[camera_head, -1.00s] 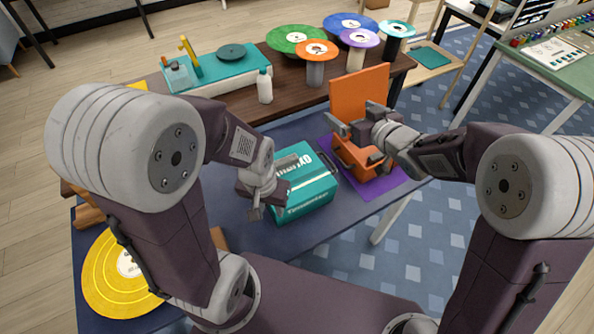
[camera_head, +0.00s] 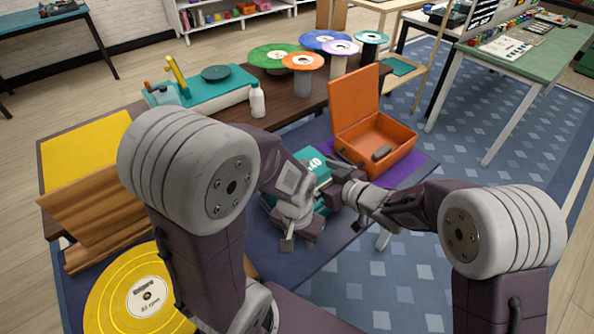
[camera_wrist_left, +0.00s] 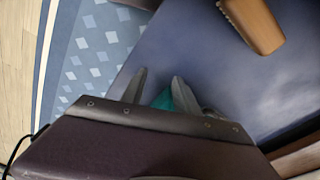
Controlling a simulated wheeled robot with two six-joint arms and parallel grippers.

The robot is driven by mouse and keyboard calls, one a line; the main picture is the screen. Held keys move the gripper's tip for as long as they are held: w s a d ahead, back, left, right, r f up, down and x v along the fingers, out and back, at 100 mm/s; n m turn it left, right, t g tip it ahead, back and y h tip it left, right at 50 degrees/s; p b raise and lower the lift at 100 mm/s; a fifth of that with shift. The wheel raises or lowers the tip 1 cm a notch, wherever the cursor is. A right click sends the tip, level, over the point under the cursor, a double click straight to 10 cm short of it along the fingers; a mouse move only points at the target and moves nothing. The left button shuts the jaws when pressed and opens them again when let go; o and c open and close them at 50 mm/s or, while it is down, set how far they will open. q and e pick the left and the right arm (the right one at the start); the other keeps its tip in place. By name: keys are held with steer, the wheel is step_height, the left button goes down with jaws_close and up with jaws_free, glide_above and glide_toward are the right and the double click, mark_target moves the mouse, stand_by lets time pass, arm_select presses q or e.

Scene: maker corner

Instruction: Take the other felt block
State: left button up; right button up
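A dark grey block (camera_head: 381,153), which looks like a felt block, lies inside the open orange case (camera_head: 345,150). My right gripper (camera_head: 342,190) is left of and nearer than the case, over the teal box (camera_head: 318,163), apart from the block; its fingers look apart and empty. My left gripper (camera_head: 298,240) is in front of the teal box.
A purple mat (camera_head: 415,172) lies under the case. A white bottle (camera_head: 257,101), a teal record player (camera_head: 225,90) and several coloured discs on stands occupy the brown table behind. A wavy wooden rack (camera_head: 95,215) and a yellow record (camera_head: 115,300) are at left.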

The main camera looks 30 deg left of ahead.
arm_select(q)
steer(key=shift+f, duration=0.3)
arm_select(e)
steer(key=x, duration=0.3)
steer(key=shift+s+f, duration=0.1)
arm_select(q)
steer(key=shift+w, duration=0.1)
arm_select(e)
steer(key=shift+a+f, duration=0.1)
steer(key=shift+a, duration=0.05)
arm_select(q)
steer(key=shift+f+b, duration=0.45)
steer(key=shift+b, duration=0.15)
arm_select(e)
steer(key=x, duration=0.5)
steer(key=shift+f, duration=0.2)
steer(key=shift+r, duration=0.1)
steer(key=shift+c, duration=0.9)
steer(key=c, duration=1.1)
arm_select(q)
step_height(320, 180, up, 4)
steer(key=p, duration=0.4)
arm_select(e)
step_height(320, 180, up, 10)
